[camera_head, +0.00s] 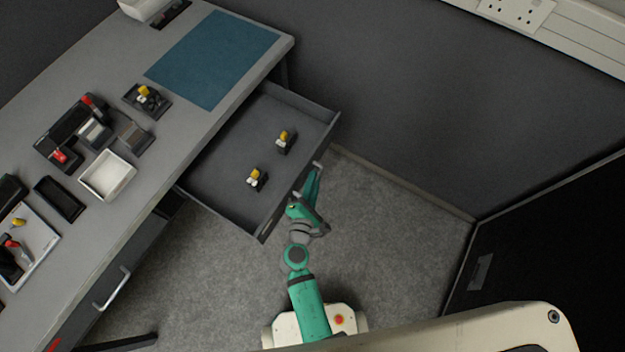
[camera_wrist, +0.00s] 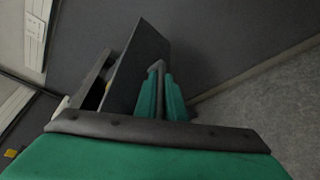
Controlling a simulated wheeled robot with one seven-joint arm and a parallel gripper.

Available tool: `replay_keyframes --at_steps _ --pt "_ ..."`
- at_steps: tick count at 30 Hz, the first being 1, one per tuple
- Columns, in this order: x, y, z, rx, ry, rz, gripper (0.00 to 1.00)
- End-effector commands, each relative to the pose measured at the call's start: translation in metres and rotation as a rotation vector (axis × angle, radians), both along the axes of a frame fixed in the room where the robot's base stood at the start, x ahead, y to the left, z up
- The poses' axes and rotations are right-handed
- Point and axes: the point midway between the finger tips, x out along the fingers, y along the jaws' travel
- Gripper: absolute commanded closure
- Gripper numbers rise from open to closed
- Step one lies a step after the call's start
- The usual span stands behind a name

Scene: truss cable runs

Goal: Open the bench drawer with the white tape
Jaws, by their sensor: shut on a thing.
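The bench drawer (camera_head: 218,167) stands pulled out from the right part of the bench, and its inside shows from above. Its dark front panel also shows in the wrist view (camera_wrist: 139,68). My gripper (camera_head: 314,174) is at the outer side of the drawer front. In the wrist view its two teal fingers (camera_wrist: 162,92) are closed on the drawer handle (camera_wrist: 158,68), a grey bar. The handle's light end (camera_head: 318,164) shows in the head view. I cannot make out white tape on the drawer; its outer face is mostly hidden from the head camera.
Two small yellow-and-white parts on dark bases (camera_head: 284,141) (camera_head: 257,179) stand in the drawer. The bench top (camera_head: 150,190) carries a blue mat (camera_head: 212,60), a white tray (camera_head: 108,175) and tools. Another drawer handle (camera_head: 112,288) is at lower left. Carpet (camera_head: 390,235) is clear at right.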

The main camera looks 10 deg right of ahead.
Motion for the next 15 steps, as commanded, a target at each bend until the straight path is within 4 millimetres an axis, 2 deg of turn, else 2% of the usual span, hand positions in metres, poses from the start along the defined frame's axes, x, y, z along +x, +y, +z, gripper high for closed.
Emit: replay_keyframes --at_steps 2,3,4,15 --pt "-0.0001 0.0007 -0.0006 0.001 0.001 0.002 1.00" --pt "-0.0001 0.0007 -0.0006 0.001 0.001 0.002 0.88" --pt "-0.0001 0.0006 -0.0005 0.001 0.001 0.002 0.83" --pt "-0.0031 0.0012 0.0001 -0.001 0.001 0.000 0.83"
